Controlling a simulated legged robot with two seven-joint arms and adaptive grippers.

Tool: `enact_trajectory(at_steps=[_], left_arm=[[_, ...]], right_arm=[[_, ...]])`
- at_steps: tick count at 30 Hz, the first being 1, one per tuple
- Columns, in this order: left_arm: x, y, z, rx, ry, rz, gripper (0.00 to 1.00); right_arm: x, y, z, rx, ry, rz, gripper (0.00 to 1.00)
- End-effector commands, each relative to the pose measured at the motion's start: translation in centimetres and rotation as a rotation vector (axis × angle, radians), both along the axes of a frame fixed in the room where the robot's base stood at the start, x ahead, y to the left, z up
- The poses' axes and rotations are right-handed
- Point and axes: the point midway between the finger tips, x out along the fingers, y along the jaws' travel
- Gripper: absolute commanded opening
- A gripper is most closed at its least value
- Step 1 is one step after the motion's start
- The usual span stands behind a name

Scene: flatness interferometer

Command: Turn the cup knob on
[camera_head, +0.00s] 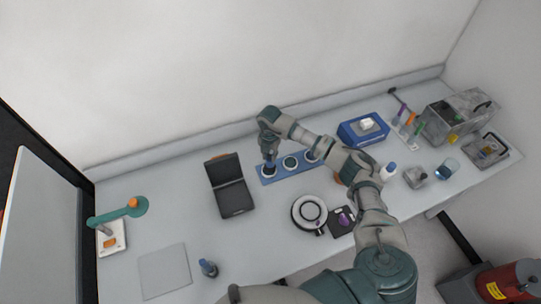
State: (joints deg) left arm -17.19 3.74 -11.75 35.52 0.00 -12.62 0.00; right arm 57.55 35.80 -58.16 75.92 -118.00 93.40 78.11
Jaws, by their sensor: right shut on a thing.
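My right arm reaches across the table from the lower right. My right gripper (269,161) points down at the left end of a blue strip (300,166) and is shut on a small dark blue thing there. The strip has a row of round pale cups: the middle cup (290,162) is plain to see, and the right cup (311,156) is beside my forearm. The left cup (269,172) is right under the gripper. I cannot tell which part is the cup knob, nor its setting. My left gripper is not in view.
A dark open case (231,187) stands left of the strip. A round white device (309,212) and a dark box (341,221) lie in front. A blue box (363,130) is at the back right. A teal-armed stand (119,212) is far left. The left middle table is clear.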

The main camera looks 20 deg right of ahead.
Motion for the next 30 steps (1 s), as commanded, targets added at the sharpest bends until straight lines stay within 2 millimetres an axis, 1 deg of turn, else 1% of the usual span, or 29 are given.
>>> enact_trajectory(at_steps=[1, 5, 9, 13, 19, 26, 30], left_arm=[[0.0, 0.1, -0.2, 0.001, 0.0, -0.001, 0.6], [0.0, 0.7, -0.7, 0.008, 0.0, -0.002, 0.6], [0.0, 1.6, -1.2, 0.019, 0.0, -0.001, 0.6], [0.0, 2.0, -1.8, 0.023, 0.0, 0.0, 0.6], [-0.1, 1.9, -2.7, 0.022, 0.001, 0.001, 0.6], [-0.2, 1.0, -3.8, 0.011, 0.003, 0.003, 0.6], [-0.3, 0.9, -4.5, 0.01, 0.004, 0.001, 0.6]], right_arm=[[-0.3, -0.1, -0.6, -0.007, 0.01, 0.016, 0.0], [-0.3, 0.0, -0.7, -0.007, 0.011, 0.094, 0.0], [-0.3, 0.0, -0.8, -0.004, 0.01, 0.209, 0.0], [-0.3, 0.0, -0.8, -0.003, 0.008, 0.33, 0.0], [-0.3, -0.1, -0.8, -0.003, 0.006, 0.521, 0.0], [-0.2, -0.1, -0.8, -0.004, 0.003, 0.74, 0.0], [-0.2, 0.0, -0.8, -0.005, 0.002, 0.872, 0.0]])
